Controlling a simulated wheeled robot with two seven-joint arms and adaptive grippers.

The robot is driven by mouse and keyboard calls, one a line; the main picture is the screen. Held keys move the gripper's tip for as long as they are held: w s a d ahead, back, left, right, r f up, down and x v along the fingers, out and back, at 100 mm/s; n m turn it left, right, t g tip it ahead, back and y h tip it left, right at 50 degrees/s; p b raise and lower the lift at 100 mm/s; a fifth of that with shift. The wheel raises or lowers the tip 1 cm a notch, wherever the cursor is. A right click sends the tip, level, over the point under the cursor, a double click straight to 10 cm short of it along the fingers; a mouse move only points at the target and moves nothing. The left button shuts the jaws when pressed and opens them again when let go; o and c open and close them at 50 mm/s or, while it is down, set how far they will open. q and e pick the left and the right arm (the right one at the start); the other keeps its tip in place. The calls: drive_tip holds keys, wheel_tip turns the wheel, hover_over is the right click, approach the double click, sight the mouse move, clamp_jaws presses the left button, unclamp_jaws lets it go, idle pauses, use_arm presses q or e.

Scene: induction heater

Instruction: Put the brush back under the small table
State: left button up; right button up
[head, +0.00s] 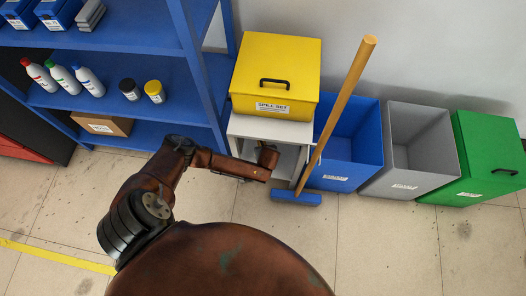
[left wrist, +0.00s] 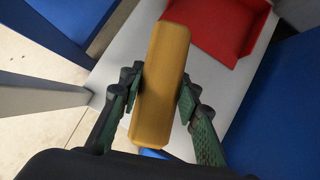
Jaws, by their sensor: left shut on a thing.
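The small white table (head: 265,129) stands below the yellow box in the head view. My left arm reaches to its open front, and the gripper's fingers are hidden there. In the left wrist view my left gripper (left wrist: 161,80) is shut on a wooden, yellow-brown block-like piece, which I take as the brush (left wrist: 162,62). One finger lies on each side of it. A white surface (left wrist: 120,45) and a red dustpan-like thing (left wrist: 222,22) lie beyond it. I cannot tell whether the brush touches the surface. My right gripper is not in view.
A long-handled broom (head: 338,112) with a blue head (head: 297,199) leans beside the table. A yellow box (head: 278,65) sits on top. Blue (head: 358,150), grey (head: 410,135) and green (head: 480,150) bins stand right, a blue shelf (head: 110,42) left. The front floor is clear.

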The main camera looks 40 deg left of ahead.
use_arm(q)
drive_tip(key=shift+s+a+f+n+g+b, duration=0.15)
drive_tip(key=shift+a+f+n+g+b, duration=0.2)
drive_tip(key=shift+a, duration=0.4)
wheel_tip(320, 180, down, 3)
drive_tip(key=shift+r+b, duration=0.15)
drive_tip(key=shift+b, duration=0.7)
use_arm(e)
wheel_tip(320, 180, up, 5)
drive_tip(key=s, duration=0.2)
use_arm(q)
wheel_tip(320, 180, down, 3)
drive_tip(key=shift+r+b, duration=0.2)
drive_tip(key=shift+b, duration=0.55)
drive_tip(key=shift+f, duration=0.1)
wheel_tip(320, 180, down, 4)
drive_tip(key=shift+r+b, duration=0.2)
drive_tip(key=shift+b, duration=1)
drive_tip(key=shift+f, duration=0.15)
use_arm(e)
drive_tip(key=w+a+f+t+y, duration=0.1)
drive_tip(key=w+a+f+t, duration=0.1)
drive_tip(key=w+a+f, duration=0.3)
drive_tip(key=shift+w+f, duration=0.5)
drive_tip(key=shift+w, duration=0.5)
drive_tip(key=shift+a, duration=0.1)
